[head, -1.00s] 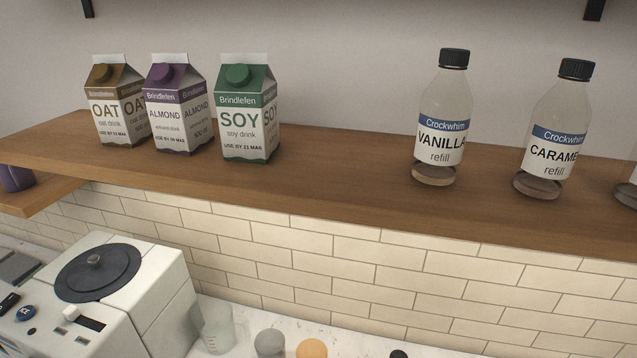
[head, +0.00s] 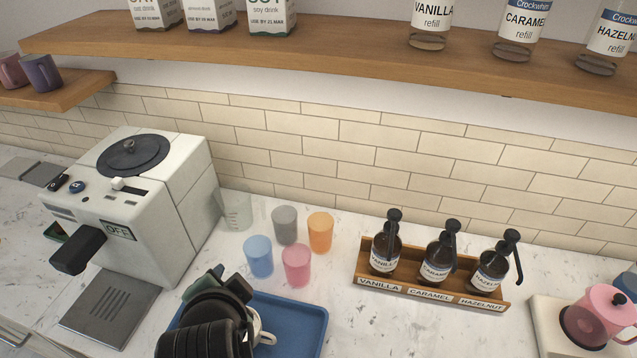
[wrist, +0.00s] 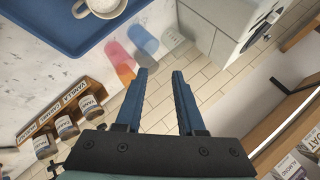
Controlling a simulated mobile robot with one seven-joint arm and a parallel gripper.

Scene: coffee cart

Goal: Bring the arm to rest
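My arm shows at the bottom of the head view, above the blue tray (head: 308,325). My gripper (head: 232,280) is at its upper end, partly hidden by the wrist. In the wrist view my gripper (wrist: 160,74) has its two dark blue fingers apart with nothing between them. A white cup (head: 266,338) stands on the tray, partly hidden behind my arm. In the wrist view the cup (wrist: 100,8) holds something pale and lies well away from the fingers.
A white coffee machine (head: 150,190) is at left. Blue (head: 259,257), pink (head: 297,266), grey (head: 285,224) and orange (head: 320,232) cups stand behind the tray. A wooden rack (head: 430,292) holds syrup bottles. A shelf (head: 330,52) runs overhead. Counter between tray and rack is clear.

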